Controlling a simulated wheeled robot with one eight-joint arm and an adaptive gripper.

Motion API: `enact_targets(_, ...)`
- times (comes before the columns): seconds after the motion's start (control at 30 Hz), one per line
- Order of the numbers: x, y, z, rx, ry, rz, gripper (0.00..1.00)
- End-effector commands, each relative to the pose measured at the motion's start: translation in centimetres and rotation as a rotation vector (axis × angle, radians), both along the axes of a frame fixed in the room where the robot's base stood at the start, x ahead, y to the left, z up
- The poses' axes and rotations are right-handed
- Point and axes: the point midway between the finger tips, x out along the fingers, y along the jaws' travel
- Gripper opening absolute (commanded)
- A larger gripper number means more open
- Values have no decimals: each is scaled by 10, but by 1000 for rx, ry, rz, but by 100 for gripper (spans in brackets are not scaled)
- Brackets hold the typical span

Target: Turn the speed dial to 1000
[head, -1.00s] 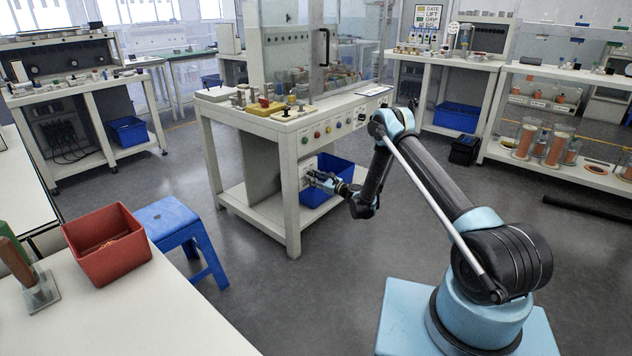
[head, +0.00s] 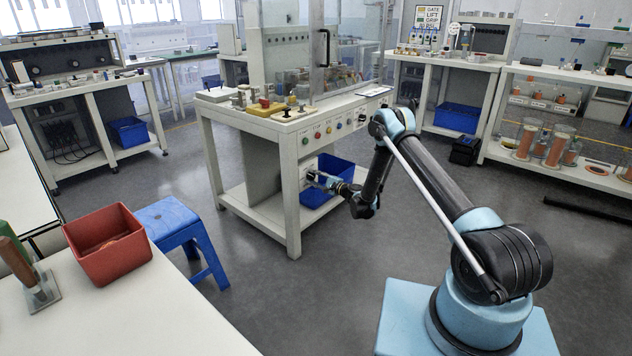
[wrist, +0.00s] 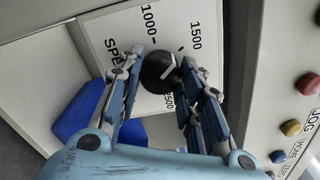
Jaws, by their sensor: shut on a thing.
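The speed dial (wrist: 158,72) is a round black knob with a white pointer mark, on a white panel (wrist: 112,38) in the wrist view. The panel carries the printed numbers 1000 and 1500, a partly hidden number ending in 500, and lettering starting "SPE". The pointer seems to lean towards the 1500 side. My gripper (wrist: 165,66) is shut on the dial, one finger on each side of it.
A blue bin (head: 326,183) stands on the bench's lower shelf, just behind my gripper. Coloured buttons (head: 318,135) line the bench's front edge above. A blue stool (head: 170,220) and a red box (head: 108,244) stand to the left. The floor between is clear.

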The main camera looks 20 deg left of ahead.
Motion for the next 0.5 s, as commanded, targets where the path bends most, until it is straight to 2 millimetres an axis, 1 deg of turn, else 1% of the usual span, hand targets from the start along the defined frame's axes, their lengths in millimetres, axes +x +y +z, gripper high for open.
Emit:
enact_targets(0.03, -4, 4, -1, -19, -42, 8, 10)
enact_targets(0.5, -2, 2, -1, -189, -455, 4, 9)
